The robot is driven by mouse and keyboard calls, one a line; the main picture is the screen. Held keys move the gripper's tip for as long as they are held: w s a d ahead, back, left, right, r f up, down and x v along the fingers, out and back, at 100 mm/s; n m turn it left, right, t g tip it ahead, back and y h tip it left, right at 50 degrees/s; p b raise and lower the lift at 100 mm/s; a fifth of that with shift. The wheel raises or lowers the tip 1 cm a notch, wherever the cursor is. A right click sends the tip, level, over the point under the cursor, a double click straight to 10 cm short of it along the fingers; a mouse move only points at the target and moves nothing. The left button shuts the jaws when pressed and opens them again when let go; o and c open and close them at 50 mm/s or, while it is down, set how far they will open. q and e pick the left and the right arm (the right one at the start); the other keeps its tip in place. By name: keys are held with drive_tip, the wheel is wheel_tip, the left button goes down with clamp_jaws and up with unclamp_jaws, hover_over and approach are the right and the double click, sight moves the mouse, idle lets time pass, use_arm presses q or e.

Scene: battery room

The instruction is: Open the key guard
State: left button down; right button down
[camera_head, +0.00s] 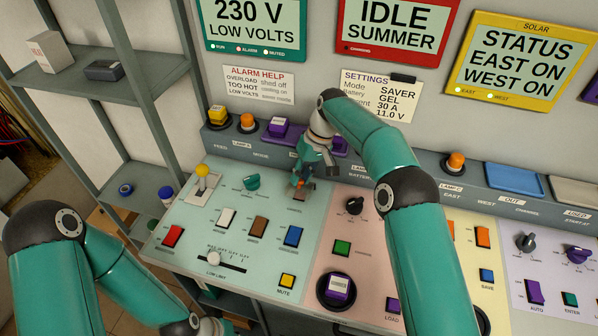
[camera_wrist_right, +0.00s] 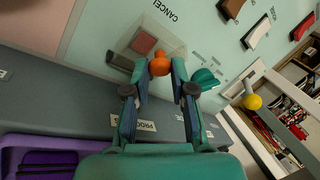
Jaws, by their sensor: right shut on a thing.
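The key guard looks like a clear cover over a reddish-brown key (camera_wrist_right: 144,43) near the word CANCEL in the right wrist view. An orange knob (camera_wrist_right: 160,66) sits at the guard's edge. My right gripper (camera_wrist_right: 159,72) is shut on this knob, one finger on each side. In the head view the right gripper (camera_head: 301,180) is at the back of the pale green panel, and its fingers partly hide the guard. How far the guard is tilted cannot be told.
A teal knob (camera_head: 251,182) and a yellow-tipped lever (camera_head: 202,171) stand left of the right gripper. White, brown and blue switches (camera_head: 293,236) are in front of it. A grey ledge with a purple tray (camera_wrist_right: 50,158) runs behind. A black knob (camera_head: 354,205) is to the right.

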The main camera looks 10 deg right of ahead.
drive_tip(key=shift+w+d+r, duration=0.15)
drive_tip(key=shift+w+d, duration=0.05)
drive_tip(key=shift+w, duration=0.05)
drive_tip(key=c, duration=1)
unclamp_jaws()
drive_tip(key=shift+s, duration=0.1)
